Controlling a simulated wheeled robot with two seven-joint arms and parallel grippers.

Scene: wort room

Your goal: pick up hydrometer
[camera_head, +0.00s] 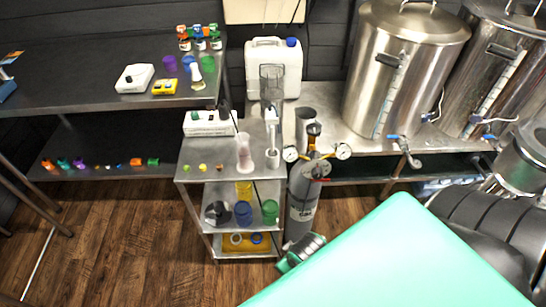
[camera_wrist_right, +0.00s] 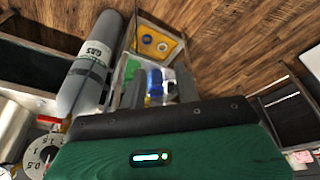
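I cannot tell for sure which item is the hydrometer. On the cart's top shelf (camera_head: 204,172), a clear pinkish cylinder (camera_head: 244,152) stands upright, and a slim pale cylinder-like piece (camera_head: 272,142) stands to its right. Either could hold or be the hydrometer. My right gripper (camera_head: 302,252) shows as a dark green and grey part low beside the gas bottle, well below the cart top and apart from both pieces. My left gripper is out of view.
A grey gas bottle (camera_head: 304,205) with gauges stands right of the cart, near my right gripper; it also shows in the wrist view (camera_wrist_right: 90,65). Lower shelves hold blue and green cups (camera_head: 243,213). Steel kettles (camera_head: 400,70) stand behind right. The left floor is clear.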

